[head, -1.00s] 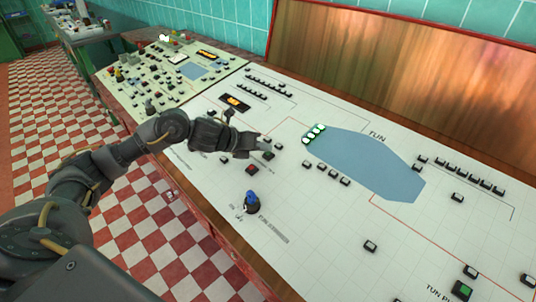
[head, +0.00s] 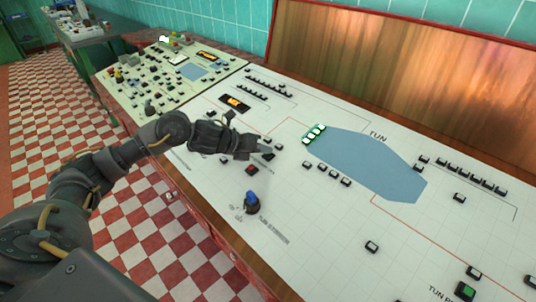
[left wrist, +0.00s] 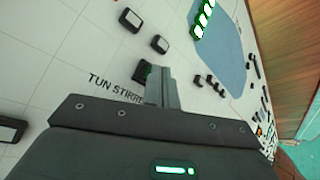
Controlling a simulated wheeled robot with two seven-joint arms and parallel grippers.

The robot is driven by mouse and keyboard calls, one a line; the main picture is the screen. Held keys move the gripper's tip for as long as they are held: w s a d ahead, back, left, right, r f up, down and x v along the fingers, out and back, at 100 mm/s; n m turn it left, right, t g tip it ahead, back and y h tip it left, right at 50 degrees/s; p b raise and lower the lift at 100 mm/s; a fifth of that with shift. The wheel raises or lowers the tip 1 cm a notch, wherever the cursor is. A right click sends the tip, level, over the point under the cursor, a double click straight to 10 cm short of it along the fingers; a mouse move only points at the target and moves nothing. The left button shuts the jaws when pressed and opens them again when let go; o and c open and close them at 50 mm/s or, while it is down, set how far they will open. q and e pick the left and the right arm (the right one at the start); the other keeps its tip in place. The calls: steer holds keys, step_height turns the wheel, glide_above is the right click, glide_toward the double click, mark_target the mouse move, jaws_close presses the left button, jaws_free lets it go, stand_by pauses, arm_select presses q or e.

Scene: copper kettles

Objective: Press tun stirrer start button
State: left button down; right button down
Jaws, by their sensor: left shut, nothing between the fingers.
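My left gripper (head: 264,150) is shut and empty, its fingertips over the near side of the white control panel (head: 310,215). In the head view the tips cover most of a small dark-framed button (head: 269,157). In the left wrist view this button (left wrist: 143,72) shows a green edge beside the shut fingers (left wrist: 160,85). A label reading "TUN STIRRE", cut off by the gripper, runs beside it. I cannot tell whether the fingertips touch the button or whether it is pressed in. My right gripper is not in view.
A red button (head: 251,170) and a blue-topped knob (head: 252,201) stand nearer the panel's front edge. A blue tun shape (head: 370,165) with green-lit indicators (head: 314,133) lies to the right. Several black-framed buttons surround it. A second panel (head: 185,75) stands farther back.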

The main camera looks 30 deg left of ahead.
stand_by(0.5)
arm_select(q)
steer(key=shift+s+r+p, duration=0.15)
steer(key=shift+r+p, duration=0.4)
steer(key=shift+r, duration=0.15)
steer(key=shift+s+a+r+p, duration=0.1)
steer(key=shift+s+r+p, duration=0.15)
steer(key=shift+r+p, duration=0.85)
steer(key=shift+s+a+r+p, duration=0.1)
steer(key=shift+s+r+p, duration=0.1)
steer(key=shift+r+p, duration=0.9)
steer(key=shift+r+b, duration=0.25)
steer(key=shift+b, duration=0.05)
